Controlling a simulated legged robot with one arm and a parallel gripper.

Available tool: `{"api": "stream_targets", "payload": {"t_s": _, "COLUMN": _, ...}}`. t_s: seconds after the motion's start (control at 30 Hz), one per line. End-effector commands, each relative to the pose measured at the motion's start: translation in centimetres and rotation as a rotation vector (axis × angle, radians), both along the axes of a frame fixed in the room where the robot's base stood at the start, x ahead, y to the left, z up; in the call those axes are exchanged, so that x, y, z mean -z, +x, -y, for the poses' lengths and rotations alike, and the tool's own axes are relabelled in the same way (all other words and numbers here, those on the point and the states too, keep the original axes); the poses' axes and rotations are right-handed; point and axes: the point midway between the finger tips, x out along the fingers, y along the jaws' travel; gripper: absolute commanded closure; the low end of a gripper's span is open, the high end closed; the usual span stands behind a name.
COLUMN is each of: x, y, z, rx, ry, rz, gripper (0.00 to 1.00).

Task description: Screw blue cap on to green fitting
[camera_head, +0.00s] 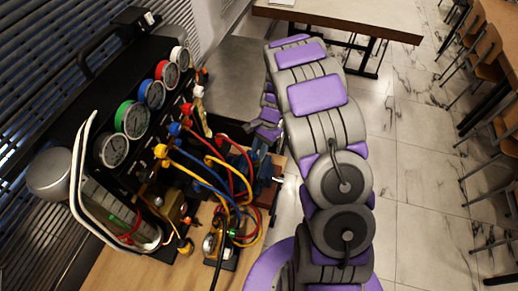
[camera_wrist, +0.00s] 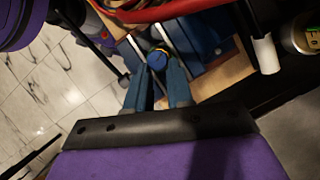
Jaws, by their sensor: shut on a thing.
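In the wrist view my gripper (camera_wrist: 160,68) is shut on a small round blue cap (camera_wrist: 157,58) between its two fingertips. A thin yellow edge shows at the cap's top. A red hose and flat blue surfaces lie close beyond it. In the head view my arm reaches to the right side of the gauge rig, and its fingertips and the held cap cannot be made out there. A small green piece (camera_head: 232,233) shows by the lower round gauge among the hoses. I cannot tell whether it is the green fitting. The wrist view shows no green fitting clearly.
The rig carries a row of gauges (camera_head: 131,119) with coloured rims. Red, blue and yellow hoses (camera_head: 205,182) loop close to my arm over a wooden top (camera_head: 135,270). A table (camera_head: 340,20) stands at the back.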

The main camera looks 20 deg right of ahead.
Motion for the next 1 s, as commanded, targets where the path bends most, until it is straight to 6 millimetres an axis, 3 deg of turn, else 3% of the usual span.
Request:
{"api": "stream_targets", "payload": {"t_s": 0.3, "x": -0.17, "y": 0.06, "z": 0.02, "rx": 0.114, "ry": 0.0, "rz": 0.001, "gripper": 1.0}}
{"api": "stream_targets", "payload": {"t_s": 0.33, "x": -0.06, "y": 0.09, "z": 0.04, "rx": 0.116, "ry": 0.0, "rz": 0.0, "gripper": 0.77}}
{"api": "stream_targets", "payload": {"t_s": 0.63, "x": 0.02, "y": 0.04, "z": 0.02, "rx": 0.111, "ry": -0.001, "rz": 0.001, "gripper": 0.49}}
{"api": "stream_targets", "payload": {"t_s": 1.0, "x": -0.79, "y": 0.26, "z": 0.34, "rx": 0.111, "ry": -0.001, "rz": 0.003, "gripper": 0.49}}
